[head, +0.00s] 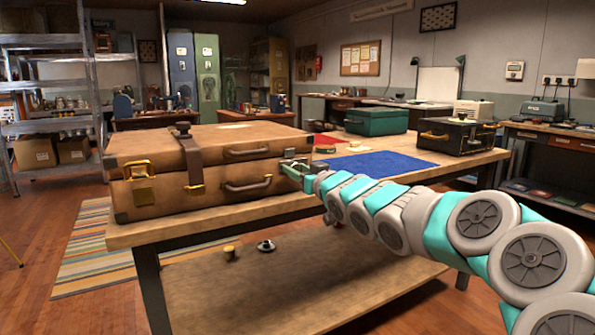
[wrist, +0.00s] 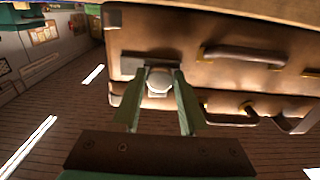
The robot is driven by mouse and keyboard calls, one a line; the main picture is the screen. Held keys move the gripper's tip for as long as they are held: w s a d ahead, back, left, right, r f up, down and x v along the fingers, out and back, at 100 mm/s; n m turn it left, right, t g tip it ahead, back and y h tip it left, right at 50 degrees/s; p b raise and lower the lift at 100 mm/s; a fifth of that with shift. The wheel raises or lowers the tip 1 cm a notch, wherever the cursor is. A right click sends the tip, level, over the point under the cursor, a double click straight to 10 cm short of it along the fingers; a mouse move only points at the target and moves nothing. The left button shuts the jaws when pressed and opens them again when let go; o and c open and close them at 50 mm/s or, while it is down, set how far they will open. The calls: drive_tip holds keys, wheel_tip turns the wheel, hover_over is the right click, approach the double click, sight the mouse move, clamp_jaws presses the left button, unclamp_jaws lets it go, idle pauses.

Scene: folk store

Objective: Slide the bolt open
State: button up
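A brown leather suitcase (head: 215,175) lies on the wooden workbench (head: 330,195), and its side face also shows in the wrist view (wrist: 225,80). A dark metal bolt plate (wrist: 130,64) with a pale rounded knob (wrist: 159,80) sits on that face. My gripper (wrist: 160,74) reaches the suitcase's right end, with one finger on each side of the knob. The fingers stand apart, and small gaps seem to show beside the knob; contact is unclear. In the head view my gripper (head: 290,168) partly hides the bolt area.
A blue mat (head: 375,163), a green case (head: 376,121) and a black case (head: 457,136) are on the bench behind my arm. Brass latches (head: 140,170) and handles (head: 247,187) stick out from the suitcase front. A striped rug (head: 90,250) lies on the floor left.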

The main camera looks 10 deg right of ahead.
clamp_jaws()
idle(1.0)
